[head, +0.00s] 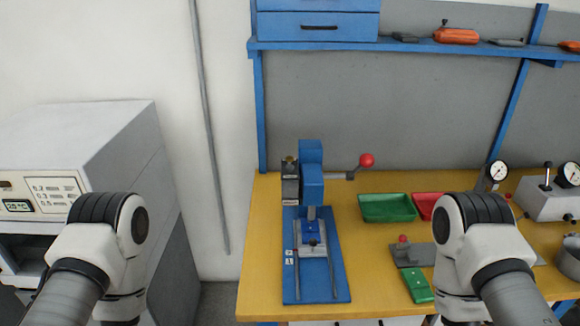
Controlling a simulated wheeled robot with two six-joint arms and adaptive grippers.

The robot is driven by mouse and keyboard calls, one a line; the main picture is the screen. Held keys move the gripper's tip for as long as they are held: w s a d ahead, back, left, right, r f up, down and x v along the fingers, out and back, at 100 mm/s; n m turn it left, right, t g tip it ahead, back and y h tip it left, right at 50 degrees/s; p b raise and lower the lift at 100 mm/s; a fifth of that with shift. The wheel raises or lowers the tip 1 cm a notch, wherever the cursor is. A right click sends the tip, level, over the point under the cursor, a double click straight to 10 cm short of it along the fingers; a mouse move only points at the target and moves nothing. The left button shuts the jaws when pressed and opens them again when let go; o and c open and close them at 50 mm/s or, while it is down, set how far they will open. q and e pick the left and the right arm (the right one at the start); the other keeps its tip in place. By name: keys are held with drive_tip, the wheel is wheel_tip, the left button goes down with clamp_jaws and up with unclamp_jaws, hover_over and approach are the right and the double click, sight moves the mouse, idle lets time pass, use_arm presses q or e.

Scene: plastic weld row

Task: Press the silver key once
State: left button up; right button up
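A grey cabinet machine (95,135) stands at the left with a pale front panel (22,190). The panel carries a small green-lit display (17,206), printed figures in a column and small marks beside them. I cannot make out for certain which mark, if any, is the silver key. My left arm's white and dark joint stands in front of the panel's right end and hides part of the machine. My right arm's joint stands over the right part of the yellow bench. Neither gripper's fingertips show.
A blue press (311,190) with a red-knobbed lever (366,160) stands on the yellow bench (262,215). Green (388,207) and red (425,204) trays, a dial gauge (497,171) and a grey box (545,203) are further right. A blue shelf (410,46) hangs above.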

use_arm(q)
clamp_jaws()
idle(1.1)
